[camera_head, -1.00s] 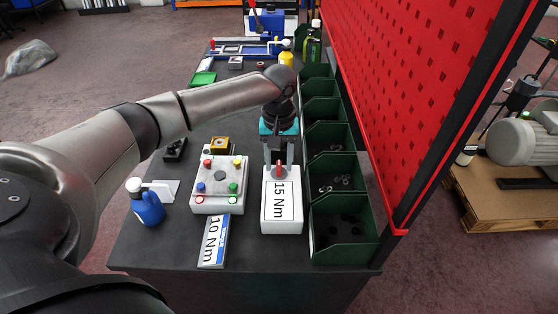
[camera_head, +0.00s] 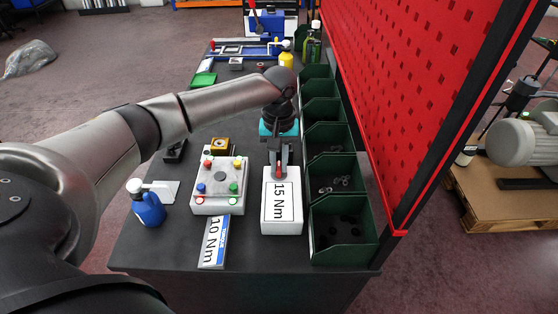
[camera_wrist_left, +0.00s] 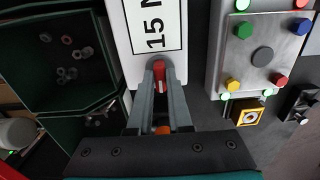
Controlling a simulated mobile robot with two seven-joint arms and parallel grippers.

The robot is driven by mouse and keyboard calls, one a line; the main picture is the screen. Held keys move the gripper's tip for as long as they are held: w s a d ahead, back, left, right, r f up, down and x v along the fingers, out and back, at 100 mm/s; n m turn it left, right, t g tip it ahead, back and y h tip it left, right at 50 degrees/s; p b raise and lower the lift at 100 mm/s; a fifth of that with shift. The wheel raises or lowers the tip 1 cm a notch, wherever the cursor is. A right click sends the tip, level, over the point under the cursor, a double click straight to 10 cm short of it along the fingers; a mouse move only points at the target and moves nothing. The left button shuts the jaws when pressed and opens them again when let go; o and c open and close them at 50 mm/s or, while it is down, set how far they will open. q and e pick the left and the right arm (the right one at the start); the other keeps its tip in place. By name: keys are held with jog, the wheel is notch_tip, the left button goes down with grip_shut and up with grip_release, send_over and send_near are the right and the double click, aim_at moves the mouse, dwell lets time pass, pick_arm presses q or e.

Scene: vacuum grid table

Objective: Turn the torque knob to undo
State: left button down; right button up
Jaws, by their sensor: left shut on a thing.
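The torque knob (camera_wrist_left: 159,70) is red with a white mark and sits at the end of a white block (camera_head: 283,228) labelled 15 Nm. My left gripper (camera_head: 279,174) reaches down over that end of the block and is shut on the knob. In the left wrist view the two fingers (camera_wrist_left: 160,82) lie one on each side of the knob, which shows between their tips. In the head view the fingers hide most of the knob. My right gripper is not in view.
Left of the block stand a grey box (camera_head: 219,186) with coloured knobs, a 10 Nm sign (camera_head: 214,241) and a blue bottle (camera_head: 146,207). Green bins (camera_head: 343,229) with small parts line the right, below a red perforated panel (camera_head: 420,90).

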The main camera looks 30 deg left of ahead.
pick_arm(q)
jog(key=shift+r+m+p, duration=0.2)
jog(key=shift+m+p, duration=1.4)
jog(key=shift+p, duration=1.9)
jog(key=shift+m+p, duration=1)
jog(key=shift+m, duration=0.2)
jog(key=m+p, duration=0.1)
jog(key=m, duration=0.1)
jog(key=shift+f+m, duration=0.15)
jog(key=shift+m, duration=0.25)
jog(key=m+p, duration=0.1)
jog(key=m, duration=1.2)
jog(key=shift+m, duration=0.3)
jog(key=m, duration=0.4)
jog(key=shift+m, duration=0.4)
jog(key=c, duration=0.8)
grip_release()
jog(key=shift+c, duration=0.2)
